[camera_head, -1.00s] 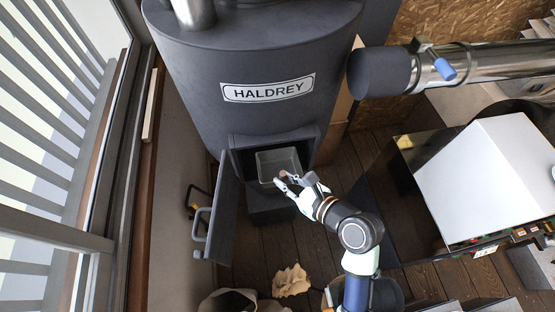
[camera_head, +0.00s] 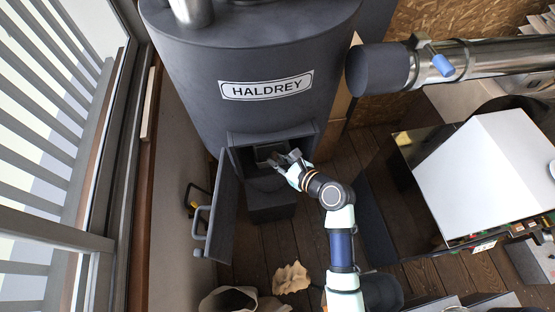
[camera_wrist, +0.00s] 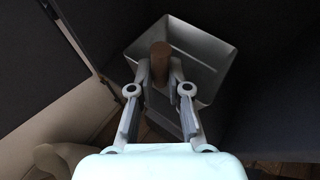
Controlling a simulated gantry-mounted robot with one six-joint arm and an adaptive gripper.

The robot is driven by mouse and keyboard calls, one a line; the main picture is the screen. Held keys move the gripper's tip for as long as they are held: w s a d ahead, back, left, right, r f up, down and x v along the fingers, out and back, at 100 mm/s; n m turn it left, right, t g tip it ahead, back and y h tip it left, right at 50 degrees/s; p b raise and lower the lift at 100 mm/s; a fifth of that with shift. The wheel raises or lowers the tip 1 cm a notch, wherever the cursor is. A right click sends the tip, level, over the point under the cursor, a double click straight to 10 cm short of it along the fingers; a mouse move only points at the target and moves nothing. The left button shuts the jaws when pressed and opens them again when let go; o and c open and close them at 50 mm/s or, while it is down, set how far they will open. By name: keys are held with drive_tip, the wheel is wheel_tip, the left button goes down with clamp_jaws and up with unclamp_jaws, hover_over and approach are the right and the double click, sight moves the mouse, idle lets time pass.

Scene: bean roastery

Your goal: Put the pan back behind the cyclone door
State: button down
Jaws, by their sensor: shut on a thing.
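The pan (camera_head: 264,152) is a grey metal tray with sloping sides, and it is partly inside the dark opening of the cyclone (camera_head: 180,85). In the wrist view the pan (camera_wrist: 207,55) lies just beyond my fingers, with its brown handle (camera_wrist: 161,62) between the fingertips. My gripper (camera_head: 280,161) is shut on the handle at the mouth of the opening; it also shows in the wrist view (camera_wrist: 160,75). The cyclone door (camera_head: 223,205) hangs open to the left. The far part of the pan is in shadow in the head view.
A dark block (camera_head: 272,206) is below the opening. A sack (camera_head: 229,300) and a crumpled tan piece (camera_head: 291,278) lie on the floor in front. A white-topped machine (camera_head: 485,180) stands to the right. The window railing is at the left.

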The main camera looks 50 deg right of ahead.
drive_tip(key=shift+w+d+f, duration=0.1)
drive_tip(key=c, duration=1.1)
unclamp_jaws()
drive_tip(key=v, duration=1.2)
